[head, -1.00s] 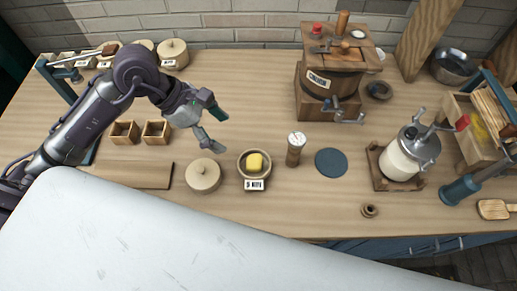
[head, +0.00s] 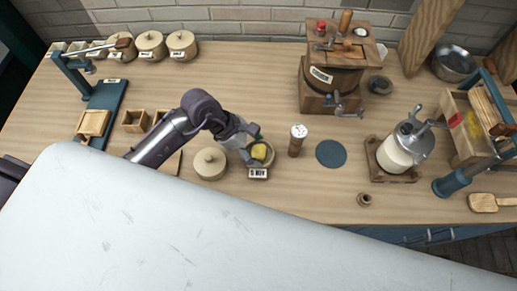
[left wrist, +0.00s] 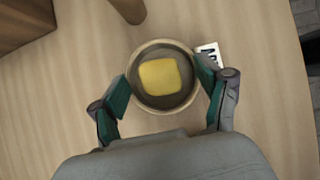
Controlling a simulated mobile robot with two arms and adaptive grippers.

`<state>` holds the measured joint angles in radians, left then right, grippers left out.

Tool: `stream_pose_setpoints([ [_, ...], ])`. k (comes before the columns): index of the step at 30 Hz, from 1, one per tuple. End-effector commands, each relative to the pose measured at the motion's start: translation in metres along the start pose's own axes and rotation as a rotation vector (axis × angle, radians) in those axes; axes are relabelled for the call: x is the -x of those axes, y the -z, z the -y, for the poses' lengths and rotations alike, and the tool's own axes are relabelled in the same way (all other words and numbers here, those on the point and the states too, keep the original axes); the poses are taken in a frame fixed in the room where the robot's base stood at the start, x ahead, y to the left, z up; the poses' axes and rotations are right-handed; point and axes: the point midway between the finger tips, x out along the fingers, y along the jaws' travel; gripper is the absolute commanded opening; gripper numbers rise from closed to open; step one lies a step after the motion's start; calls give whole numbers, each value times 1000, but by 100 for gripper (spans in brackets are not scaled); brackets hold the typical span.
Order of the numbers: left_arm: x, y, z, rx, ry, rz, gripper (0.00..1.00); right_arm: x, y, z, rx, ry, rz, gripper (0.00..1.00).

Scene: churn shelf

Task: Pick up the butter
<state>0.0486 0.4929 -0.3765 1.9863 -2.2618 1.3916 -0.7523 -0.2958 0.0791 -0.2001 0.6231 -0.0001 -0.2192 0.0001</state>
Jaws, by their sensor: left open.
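The yellow butter (head: 259,151) sits in a small round wooden bowl (head: 270,161) with a label on its front. In the left wrist view the butter (left wrist: 160,83) lies inside the bowl (left wrist: 152,46). My left gripper (left wrist: 162,92) is open, with one finger on either side of the bowl; whether they touch its rim I cannot tell. In the head view my left gripper (head: 250,146) is at the bowl and hides part of its left and back rim. My right gripper is not in view.
A round lid (head: 209,164) lies just left of the bowl. A thermometer-topped wooden cylinder (head: 297,140) stands close to its right, with a dark round mat (head: 331,153) beyond. A wooden churn (head: 332,80) stands behind. A metal-lidded jar (head: 403,147) is at the right.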

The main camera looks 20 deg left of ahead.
Motion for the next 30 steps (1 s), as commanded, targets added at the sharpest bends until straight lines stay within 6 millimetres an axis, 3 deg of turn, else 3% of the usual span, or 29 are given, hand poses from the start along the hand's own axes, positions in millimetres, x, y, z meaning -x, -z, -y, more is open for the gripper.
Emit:
stream_pose_setpoints([
  [7,-2,0,0,-1,0,0,73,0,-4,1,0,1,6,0],
  [15,-2,0,0,0,0,-1,28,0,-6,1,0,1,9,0],
  [18,-2,0,0,0,0,0,16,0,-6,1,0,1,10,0],
  [30,6,-4,-1,-4,-3,0,15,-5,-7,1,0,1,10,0],
])
